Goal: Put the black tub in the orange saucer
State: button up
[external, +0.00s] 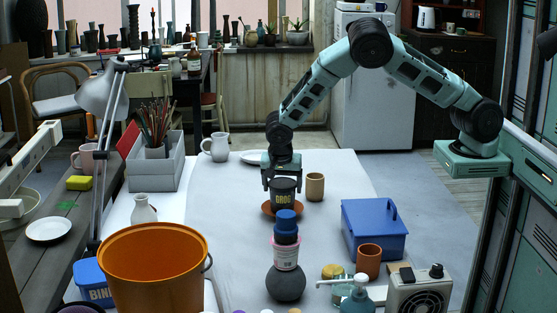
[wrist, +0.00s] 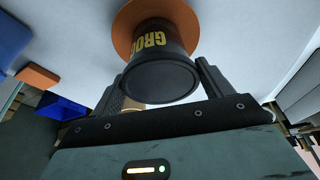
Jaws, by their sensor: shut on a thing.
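The black tub (external: 284,195) has yellow GROG lettering. My gripper (external: 283,180) is shut on it from above. In the external view the tub is upright over the orange saucer (external: 267,209), whose rim shows at both sides of it. In the wrist view the tub (wrist: 158,70) is between my two fingers (wrist: 160,88), with its lid end towards the camera. The orange saucer (wrist: 124,26) shows behind the tub's far end there. I cannot tell whether the tub's base touches the saucer.
A tan cup (external: 315,187) stands close at the right. In front is a stack of blue lids and a pink-white tub (external: 286,252) on a dark round pot (external: 286,284). A blue box (external: 374,230) is at the right. A white plate (external: 257,157) lies behind.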

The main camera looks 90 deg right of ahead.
jog(key=shift+f, duration=0.2)
jog(key=o, duration=1.3)
jog(key=shift+r, duration=0.1)
jog(key=shift+r, duration=0.3)
jog(key=s+b+v, duration=0.1)
jog(key=b+v, duration=0.1)
jog(key=v, duration=0.9)
jog(key=s+a+r+n+y, duration=0.1)
jog(key=s+a+n, duration=0.2)
jog(key=a, duration=0.3)
jog(key=s+a+r+n+y, duration=0.1)
jog(key=s+a+n+y, duration=0.2)
jog(key=a, duration=0.4)
jog(key=s+a+r+n, duration=0.3)
jog(key=s+a+n, duration=0.6)
jog(key=s+a, duration=0.15)
jog(key=s+a+n, duration=0.2)
jog(key=s+n, duration=0.4)
jog(key=s, duration=0.3)
jog(key=s+a+n, duration=0.2)
jog(key=s+n, duration=0.5)
jog(key=s, duration=0.3)
jog(key=shift+r+t, duration=0.4)
